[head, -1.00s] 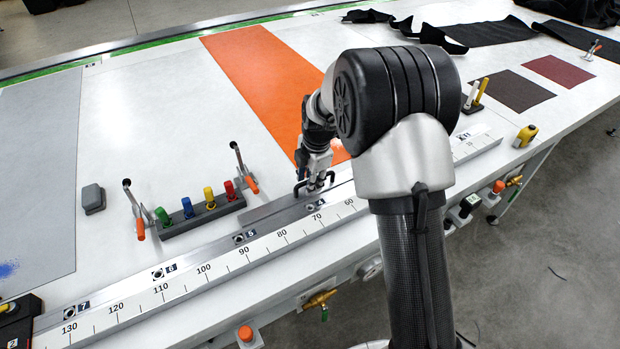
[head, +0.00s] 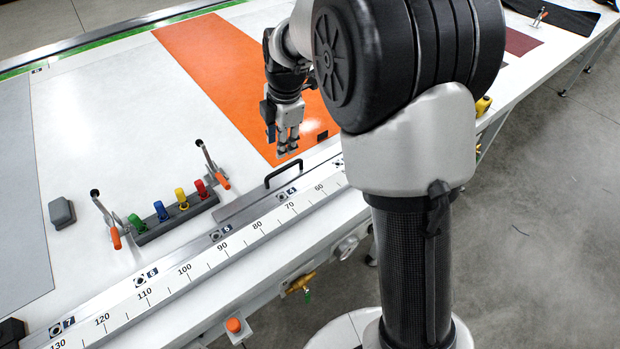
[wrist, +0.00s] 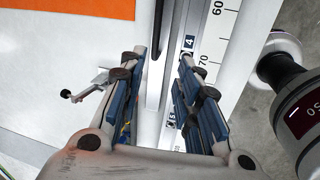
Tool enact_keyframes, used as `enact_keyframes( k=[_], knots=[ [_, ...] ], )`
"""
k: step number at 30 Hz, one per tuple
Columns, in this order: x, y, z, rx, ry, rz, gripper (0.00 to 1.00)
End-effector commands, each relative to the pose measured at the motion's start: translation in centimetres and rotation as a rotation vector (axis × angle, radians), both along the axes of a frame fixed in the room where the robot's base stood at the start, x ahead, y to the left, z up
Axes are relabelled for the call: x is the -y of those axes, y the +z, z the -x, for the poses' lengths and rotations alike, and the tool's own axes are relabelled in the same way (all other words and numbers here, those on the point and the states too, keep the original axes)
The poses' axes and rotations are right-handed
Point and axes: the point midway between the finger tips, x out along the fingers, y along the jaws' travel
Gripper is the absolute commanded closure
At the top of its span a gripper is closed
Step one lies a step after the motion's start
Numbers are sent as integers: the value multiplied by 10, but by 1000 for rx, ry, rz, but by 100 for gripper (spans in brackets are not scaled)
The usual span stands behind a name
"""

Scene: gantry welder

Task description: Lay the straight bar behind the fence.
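The straight bar (head: 246,205) is a flat grey metal strip with a black arched handle (head: 283,172). It lies on the white table along the back edge of the fence (head: 195,268), the long rail with a number scale; any thin gap between them is too small to tell. My gripper (head: 288,150) is above the table, just behind and above the handle, pointing down and apart from it. In the wrist view my gripper (wrist: 165,85) has its blue-padded fingers spread with nothing held. The fence (wrist: 208,50) shows there too. My arm hides the bar's right end in the head view.
A dark block (head: 178,218) with several coloured knobs stands behind the fence, left of the bar, with lever clamps (head: 212,165) at its ends. A grey box (head: 62,212) sits farther left. An orange sheet (head: 215,70) lies flat behind my gripper. White table between is clear.

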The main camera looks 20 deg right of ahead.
Motion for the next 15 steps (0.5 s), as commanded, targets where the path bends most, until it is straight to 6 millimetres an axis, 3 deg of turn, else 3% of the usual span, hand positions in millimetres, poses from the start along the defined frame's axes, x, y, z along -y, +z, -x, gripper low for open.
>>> enact_keyframes(
  k=[3,7,12,15],
  knots=[
    [0,45,39,26,-217,-40,69],
    [1,84,98,46,-531,-109,69],
    [3,112,180,75,-944,-219,69],
    [5,116,226,91,-1178,-293,69]
  ],
)
